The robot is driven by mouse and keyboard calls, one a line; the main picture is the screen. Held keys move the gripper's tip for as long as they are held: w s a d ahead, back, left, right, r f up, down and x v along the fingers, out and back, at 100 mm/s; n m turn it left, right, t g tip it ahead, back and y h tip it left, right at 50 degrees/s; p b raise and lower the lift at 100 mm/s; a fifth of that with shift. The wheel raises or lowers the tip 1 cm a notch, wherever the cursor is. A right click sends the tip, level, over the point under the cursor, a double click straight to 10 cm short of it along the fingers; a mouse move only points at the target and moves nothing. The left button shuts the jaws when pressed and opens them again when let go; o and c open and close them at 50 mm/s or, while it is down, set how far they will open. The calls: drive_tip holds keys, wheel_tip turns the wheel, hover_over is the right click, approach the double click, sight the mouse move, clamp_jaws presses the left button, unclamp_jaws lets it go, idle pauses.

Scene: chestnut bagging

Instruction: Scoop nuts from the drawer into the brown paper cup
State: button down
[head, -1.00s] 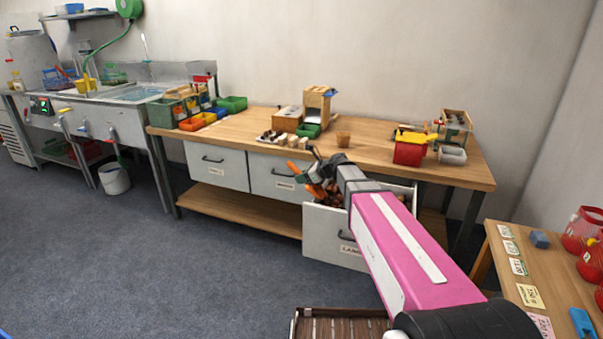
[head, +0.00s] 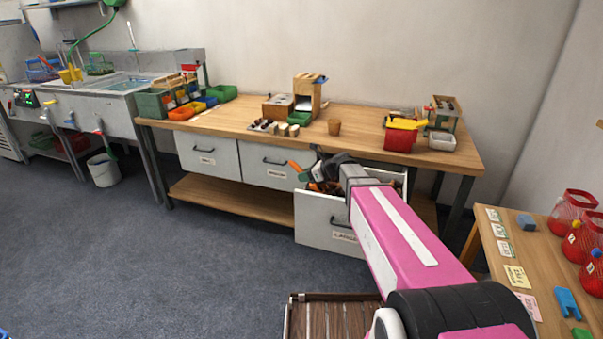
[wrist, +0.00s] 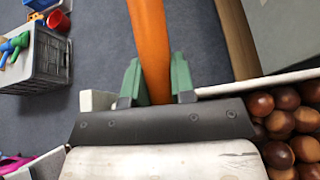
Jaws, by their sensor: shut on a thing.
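My gripper (wrist: 156,82) is shut on an orange handle (wrist: 150,35), held between its green fingers; the handle's far end runs out of the wrist view. The tool's working end cannot be made out. In the head view my gripper (head: 308,173) is over the open drawer (head: 322,222), which has a "LARGE" label. Brown nuts (wrist: 290,125) lie in the drawer at the right of the wrist view, beside the gripper; my arm hides much of the drawer in the head view. The brown paper cup (head: 334,127) stands upright on the workbench, behind the drawer.
The wooden workbench (head: 365,145) holds a wooden box device (head: 307,92) left of the cup and a red bin (head: 400,140) at right. Two shut drawers are at left. A grey crate (wrist: 40,65) shows in the wrist view. A side table (head: 500,240) stands at right.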

sight(317, 188)
drive_tip(key=d+f+h, duration=0.1)
drive_tip(key=d+f, duration=0.1)
drive_tip(key=f, duration=0.1)
drive_tip(key=s+d+f+h, duration=0.1)
drive_tip(key=shift+f+n+g+h, duration=0.2)
drive_tip(key=shift+n+g+h, duration=0.1)
drive_tip(key=shift+g, duration=0.1)
drive_tip(key=shift+s+d+f+g+h, duration=0.1)
drive_tip(key=shift+s+d+g+h, duration=0.25)
drive_tip(key=shift+d+h, duration=0.35)
drive_tip(key=shift+s+d+h, duration=0.15)
drive_tip(key=shift+d+h, duration=0.15)
drive_tip(key=shift+d, duration=0.05)
wheel_tip(317, 188, up, 3)
drive_tip(key=shift+f+g+h, duration=0.2)
drive_tip(key=shift+g+h, duration=0.15)
drive_tip(key=shift+h, duration=1.05)
drive_tip(key=shift+w+a+r, duration=0.15)
drive_tip(key=shift+a+r, duration=0.1)
drive_tip(key=shift+r, duration=0.4)
drive_tip(key=shift+w+a+r, duration=0.15)
drive_tip(key=shift+a+r, duration=0.15)
drive_tip(key=shift+r, duration=0.3)
drive_tip(key=shift+w+a+r, duration=0.15)
drive_tip(key=shift+a+r, duration=0.1)
drive_tip(key=shift+r, duration=0.4)
